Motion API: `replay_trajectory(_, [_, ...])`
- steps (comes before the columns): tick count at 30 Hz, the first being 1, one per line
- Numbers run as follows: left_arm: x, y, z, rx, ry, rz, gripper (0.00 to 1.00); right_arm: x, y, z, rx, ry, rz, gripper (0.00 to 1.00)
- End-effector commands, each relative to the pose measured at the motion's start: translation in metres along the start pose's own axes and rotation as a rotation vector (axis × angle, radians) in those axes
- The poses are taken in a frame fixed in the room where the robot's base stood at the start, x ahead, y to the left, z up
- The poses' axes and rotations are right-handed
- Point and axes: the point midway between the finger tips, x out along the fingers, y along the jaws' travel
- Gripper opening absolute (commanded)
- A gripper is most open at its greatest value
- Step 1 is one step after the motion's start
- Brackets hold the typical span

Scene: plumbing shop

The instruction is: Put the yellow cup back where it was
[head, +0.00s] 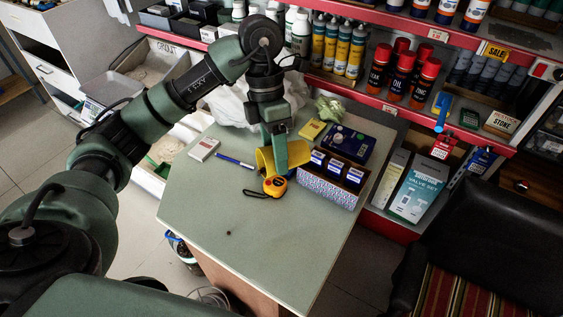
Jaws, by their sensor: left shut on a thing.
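The yellow cup (264,160) is in the head view, at the far part of the grey-green table (240,232). My left gripper (279,155) points down and is shut on the cup, with a green finger in front of it. The cup looks tilted, and part of it is hidden behind the finger. I cannot tell whether it touches the table. My right gripper is not in view.
A yellow tape measure (275,186) lies just in front of the cup. A patterned box with cards (328,184), a dark blue box (347,143), a blue pen (235,161) and a white pack (204,149) are near. The table's front is mostly clear. A chair (490,230) stands right.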

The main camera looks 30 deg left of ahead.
Motion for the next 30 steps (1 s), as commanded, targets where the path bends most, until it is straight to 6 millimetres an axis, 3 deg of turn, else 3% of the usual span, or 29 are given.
replay_trajectory(5, [0.009, 0.007, -0.003, -0.107, -0.027, -0.003, 0.09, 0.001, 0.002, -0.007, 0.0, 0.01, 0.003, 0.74])
replay_trajectory(16, [0.102, 0.031, -0.003, -0.11, -0.027, -0.007, 0.09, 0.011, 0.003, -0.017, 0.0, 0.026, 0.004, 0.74])
replay_trajectory(21, [0.134, 0.041, -0.004, -0.111, -0.026, -0.003, 0.09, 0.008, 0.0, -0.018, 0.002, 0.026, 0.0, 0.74])
replay_trajectory(30, [0.159, 0.048, -0.003, -0.109, -0.028, -0.001, 0.09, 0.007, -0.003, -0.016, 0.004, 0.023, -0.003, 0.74])
